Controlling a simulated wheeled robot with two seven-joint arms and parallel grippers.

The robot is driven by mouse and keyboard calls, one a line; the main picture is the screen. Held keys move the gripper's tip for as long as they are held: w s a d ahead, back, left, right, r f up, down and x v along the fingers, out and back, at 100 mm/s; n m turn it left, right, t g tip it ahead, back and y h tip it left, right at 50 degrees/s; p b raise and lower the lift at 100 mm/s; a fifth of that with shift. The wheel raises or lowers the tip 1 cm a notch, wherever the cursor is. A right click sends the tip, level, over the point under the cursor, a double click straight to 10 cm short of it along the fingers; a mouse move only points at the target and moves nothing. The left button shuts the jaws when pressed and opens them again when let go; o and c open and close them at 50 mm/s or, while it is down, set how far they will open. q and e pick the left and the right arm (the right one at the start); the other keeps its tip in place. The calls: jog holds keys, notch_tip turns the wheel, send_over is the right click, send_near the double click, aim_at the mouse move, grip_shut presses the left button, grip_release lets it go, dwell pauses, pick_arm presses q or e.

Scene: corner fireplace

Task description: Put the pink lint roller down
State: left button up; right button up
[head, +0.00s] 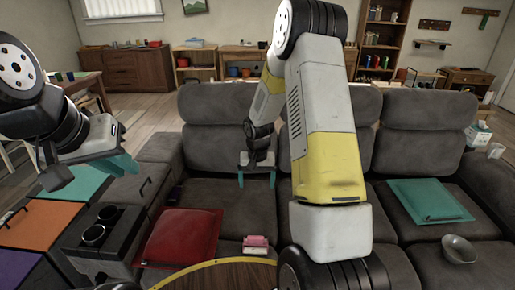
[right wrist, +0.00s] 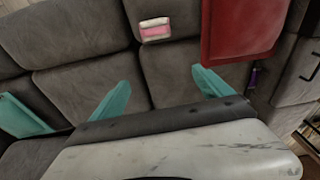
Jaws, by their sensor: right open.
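The pink lint roller (head: 256,243), pink and white, lies on the dark grey sofa seat, near its front edge and right of the red cushion. It also shows at the top of the right wrist view (right wrist: 155,30). My right gripper (head: 257,178) is above the sofa seat, behind the roller in the head view and apart from it. Its two teal fingers are wide open with nothing between them (right wrist: 155,95). My left gripper (head: 118,165) is at the left above the sofa's armrest side; its teal fingertips overlap in the picture, and I see nothing held.
A red cushion (head: 182,238) lies on the left seat and a teal cushion (head: 430,200) on the right seat. A grey bowl (head: 458,249) sits at the right. A cup-holder console (head: 95,238) is at the left. A round wooden tabletop (head: 222,277) is at the front.

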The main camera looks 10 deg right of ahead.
jog(key=s+r+n+t, duration=0.1)
jog(key=s+r, duration=0.4)
jog(key=r, duration=0.6)
jog(key=s+r+t, duration=0.1)
jog(key=s+r, duration=0.3)
jog(key=r, duration=0.7)
jog(key=s+a+r+n+t+y, duration=0.1)
jog(key=s+r, duration=0.3)
jog(key=s, duration=0.4)
jog(key=s+a+r+n+t+y, duration=0.1)
jog(key=s+a+r, duration=0.1)
jog(key=s+r, duration=0.3)
jog(key=s, duration=0.4)
jog(key=shift+t, duration=0.3)
jog(key=shift+o, duration=0.4)
jog(key=shift+w+r, duration=0.1)
